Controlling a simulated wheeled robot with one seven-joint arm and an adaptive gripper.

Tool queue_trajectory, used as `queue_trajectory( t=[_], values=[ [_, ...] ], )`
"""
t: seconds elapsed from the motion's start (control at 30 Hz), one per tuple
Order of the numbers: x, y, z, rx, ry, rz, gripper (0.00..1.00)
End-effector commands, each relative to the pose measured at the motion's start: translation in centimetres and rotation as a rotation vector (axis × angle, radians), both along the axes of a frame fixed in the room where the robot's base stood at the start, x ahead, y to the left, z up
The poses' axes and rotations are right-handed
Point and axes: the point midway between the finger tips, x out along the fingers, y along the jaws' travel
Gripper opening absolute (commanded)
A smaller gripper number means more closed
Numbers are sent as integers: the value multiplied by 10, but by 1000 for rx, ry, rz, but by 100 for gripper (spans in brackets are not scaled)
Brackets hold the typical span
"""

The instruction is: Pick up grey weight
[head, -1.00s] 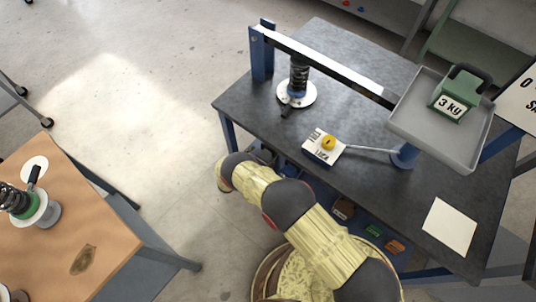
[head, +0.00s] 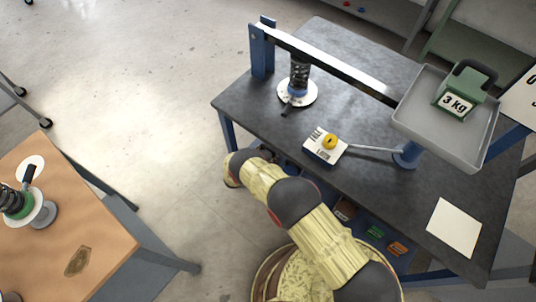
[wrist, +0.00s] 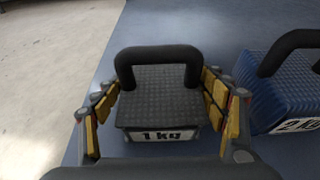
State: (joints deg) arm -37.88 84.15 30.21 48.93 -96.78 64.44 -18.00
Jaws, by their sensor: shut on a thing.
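The grey weight (wrist: 160,104), marked 1 kg with a black handle, sits between my gripper's (wrist: 162,98) yellow-padded fingers in the wrist view. The fingers are shut on it from left and right. It appears upright over a dark blue surface (wrist: 85,45); whether its base touches that surface is hidden. In the head view my arm bends toward the dark table's near edge, and my gripper and the grey weight cannot be made out there.
A blue 2 kg weight (wrist: 285,88) stands close on the right. In the head view, a green 3 kg weight (head: 456,103) sits in a grey tray (head: 425,137) above the dark table (head: 378,190). A brown table (head: 75,215) stands at left, with clear floor between.

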Motion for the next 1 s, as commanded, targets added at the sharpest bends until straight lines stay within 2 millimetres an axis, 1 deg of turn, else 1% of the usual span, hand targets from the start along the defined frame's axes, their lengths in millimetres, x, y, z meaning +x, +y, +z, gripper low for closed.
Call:
queue_trajectory(
  t=[0.07, 0.97, 1.0],
  values=[
    [0, 0, 0, 0, 0, 0, 63],
    [0, 0, 0, 0, 0, 0, 12],
    [2, 1, 2, 1, -5, 1, 11]
  ],
)
